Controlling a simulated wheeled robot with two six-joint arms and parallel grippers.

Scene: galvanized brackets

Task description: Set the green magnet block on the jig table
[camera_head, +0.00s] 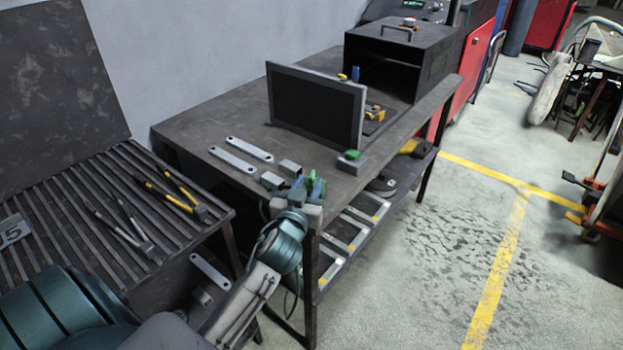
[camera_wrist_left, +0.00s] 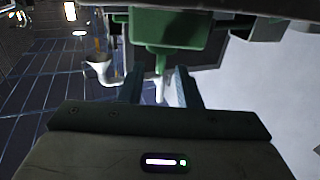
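A green block (camera_head: 296,196) is at the near corner of the dark table (camera_head: 200,133), right at my left gripper (camera_head: 310,186). In the left wrist view the green block (camera_wrist_left: 168,28) is just beyond and partly between the two fingertips of my left gripper (camera_wrist_left: 160,75). The fingers stand apart; I cannot tell whether they touch the block, or whether it rests on the table. A smaller green piece (camera_head: 352,154) sits on a grey block (camera_head: 349,164) at the table's right edge. My right gripper is not in view.
Two flat metal bars (camera_head: 249,148) and two short square tubes (camera_head: 272,181) lie close to my left gripper. A dark upright panel (camera_head: 316,104) and an open black box (camera_head: 392,58) stand farther back. A slatted bench (camera_head: 75,205) with tongs-like tools is at left.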

